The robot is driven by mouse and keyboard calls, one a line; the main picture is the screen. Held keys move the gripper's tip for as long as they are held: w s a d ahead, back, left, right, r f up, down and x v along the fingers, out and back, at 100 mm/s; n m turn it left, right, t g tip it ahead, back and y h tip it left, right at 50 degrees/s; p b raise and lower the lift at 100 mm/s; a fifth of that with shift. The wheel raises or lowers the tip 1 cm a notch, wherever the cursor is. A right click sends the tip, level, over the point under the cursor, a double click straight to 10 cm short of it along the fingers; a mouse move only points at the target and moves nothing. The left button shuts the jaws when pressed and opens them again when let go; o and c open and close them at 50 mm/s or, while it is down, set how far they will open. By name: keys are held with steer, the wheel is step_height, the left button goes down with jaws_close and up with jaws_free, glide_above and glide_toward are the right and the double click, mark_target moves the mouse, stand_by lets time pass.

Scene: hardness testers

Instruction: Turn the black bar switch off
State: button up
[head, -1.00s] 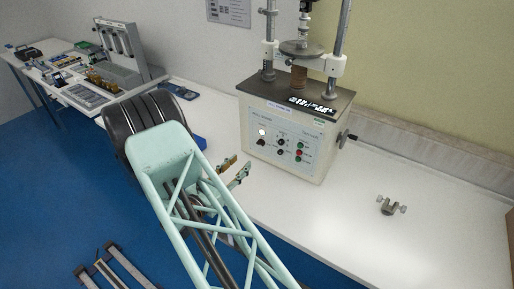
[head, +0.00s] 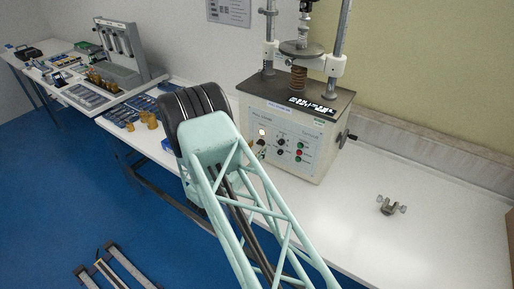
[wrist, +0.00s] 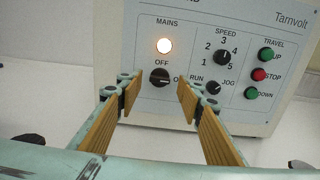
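The black bar switch (wrist: 159,77) is on the front panel of the tester (wrist: 190,20), under a lit MAINS lamp (wrist: 165,46). OFF is printed above it; the label at its right is partly hidden by a finger. The bar looks roughly level, toward the right-hand label. My gripper (wrist: 158,92) is open and empty in the wrist view. Its tan-padded fingers stand left and right of the switch, apparently short of the panel. In the head view the tester (head: 290,140) stands on the white bench, with my arm partly in front of the switch area.
Right of the switch are a speed knob (wrist: 222,57), a run/jog knob (wrist: 212,88) and green and red travel buttons (wrist: 259,74). A small metal clamp (head: 391,205) lies on the bench at the right. Trays and brass parts (head: 149,119) lie to the left.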

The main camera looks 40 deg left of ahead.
steer(key=shift+w+a, duration=0.1)
steer(key=shift+w, duration=0.6)
steer(key=c, duration=0.8)
steer(key=shift+c, duration=0.2)
